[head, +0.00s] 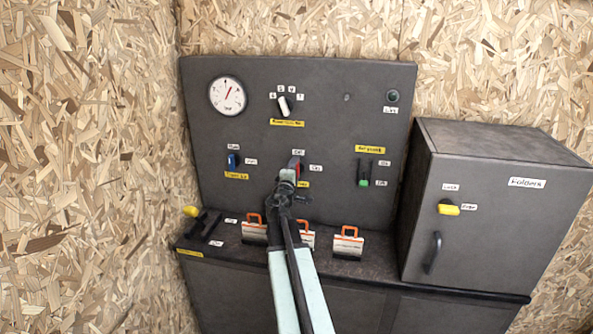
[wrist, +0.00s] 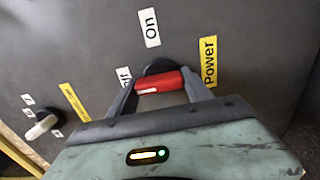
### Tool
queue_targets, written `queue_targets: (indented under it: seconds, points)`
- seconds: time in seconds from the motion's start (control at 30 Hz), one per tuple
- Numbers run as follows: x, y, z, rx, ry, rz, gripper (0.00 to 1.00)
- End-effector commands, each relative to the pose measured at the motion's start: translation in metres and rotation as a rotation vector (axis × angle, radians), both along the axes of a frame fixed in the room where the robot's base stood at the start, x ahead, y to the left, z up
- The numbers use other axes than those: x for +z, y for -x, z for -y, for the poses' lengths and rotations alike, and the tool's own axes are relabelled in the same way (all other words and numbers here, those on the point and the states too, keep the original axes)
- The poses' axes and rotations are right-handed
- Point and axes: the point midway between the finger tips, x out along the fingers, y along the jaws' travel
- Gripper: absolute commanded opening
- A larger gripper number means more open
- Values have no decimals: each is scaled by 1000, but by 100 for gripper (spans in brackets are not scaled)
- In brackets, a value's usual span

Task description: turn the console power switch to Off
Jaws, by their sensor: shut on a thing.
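The red power switch handle (head: 296,163) is on the dark console panel (head: 325,120), mostly behind my gripper (head: 289,180) in the head view. In the wrist view the red handle (wrist: 160,82) lies between my two fingers (wrist: 161,84), which are shut on it. Its long axis runs roughly from the partly hidden white label (wrist: 124,76) at left towards the yellow Power label (wrist: 210,62) at right. The white On label (wrist: 149,28) is above it, off the handle's line. In the head view the handle looks near upright, below a small white label (head: 298,153).
A blue switch (head: 232,160), a green-tipped slider (head: 363,175) and a white-handled knob (head: 284,106) are on the same panel. Orange-handled padlock-like items (head: 348,242) stand on the ledge below. A grey cabinet (head: 490,225) juts out at right.

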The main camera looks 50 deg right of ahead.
Motion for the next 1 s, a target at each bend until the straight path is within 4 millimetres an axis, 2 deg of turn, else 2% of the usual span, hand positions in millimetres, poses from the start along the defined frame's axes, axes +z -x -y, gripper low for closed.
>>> queue_targets:
  seconds: [0.2, 0.23, 0.3, 0.67, 0.87, 1.0]
  points:
    - [-1, -3, -3, 9, 0, -1, 18]
    - [-1, -3, -3, 9, 0, -1, 61]
    - [0, -2, -3, 7, 0, -1, 80]
    - [0, 1, -3, 2, 0, 0, 80]
    - [0, 15, -25, 3, 0, 0, 80]
    - [0, 30, -50, 5, 0, 0, 80]
